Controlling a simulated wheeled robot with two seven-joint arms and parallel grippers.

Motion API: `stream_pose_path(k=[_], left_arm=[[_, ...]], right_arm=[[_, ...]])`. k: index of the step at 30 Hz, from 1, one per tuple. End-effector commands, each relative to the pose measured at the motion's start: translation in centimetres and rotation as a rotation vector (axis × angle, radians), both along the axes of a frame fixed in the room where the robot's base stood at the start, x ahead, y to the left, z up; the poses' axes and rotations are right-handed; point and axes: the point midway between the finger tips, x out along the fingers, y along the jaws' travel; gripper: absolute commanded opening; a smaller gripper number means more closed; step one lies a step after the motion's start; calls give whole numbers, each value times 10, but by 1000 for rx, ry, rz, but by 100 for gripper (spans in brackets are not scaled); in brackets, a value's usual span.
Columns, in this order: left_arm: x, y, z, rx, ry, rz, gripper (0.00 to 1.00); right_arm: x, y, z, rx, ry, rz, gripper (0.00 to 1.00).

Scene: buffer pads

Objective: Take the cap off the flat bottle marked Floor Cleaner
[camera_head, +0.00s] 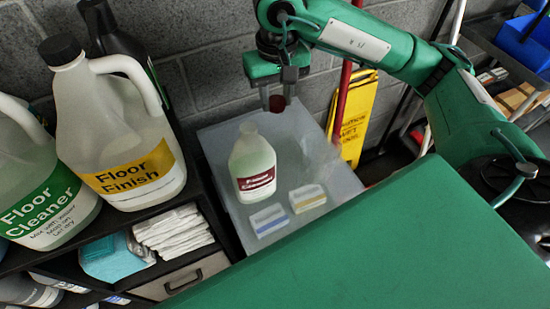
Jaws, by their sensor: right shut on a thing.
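The flat bottle (252,164) stands upright on a grey table. It is whitish and translucent with pale green liquid and a dark red label whose small text is hard to read. Its neck shows no cap. My right gripper (277,100) is above the bottle and slightly right of its neck, pointing down. It is shut on a small dark red cap (277,104), which is apart from the bottle. My left gripper is not in view.
The grey table (222,140) also bears a blue-striped pad (269,220) and a yellow-striped pad (307,198). A dark shelf at left holds a Floor Finish jug (118,140) and a green-labelled Floor Cleaner jug (40,195). A yellow sign (355,115) stands behind, right.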

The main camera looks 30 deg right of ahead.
Motion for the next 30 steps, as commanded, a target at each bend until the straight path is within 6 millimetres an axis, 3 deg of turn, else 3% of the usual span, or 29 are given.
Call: stream_pose_path(k=[11, 22, 30], left_arm=[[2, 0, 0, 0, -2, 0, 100], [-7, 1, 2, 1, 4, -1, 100], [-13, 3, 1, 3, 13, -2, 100]], right_arm=[[-2, 0, -55, 0, 7, -3, 6], [-2, -1, -137, -1, 7, -4, 6], [-1, -1, -163, -1, 2, -2, 6]])
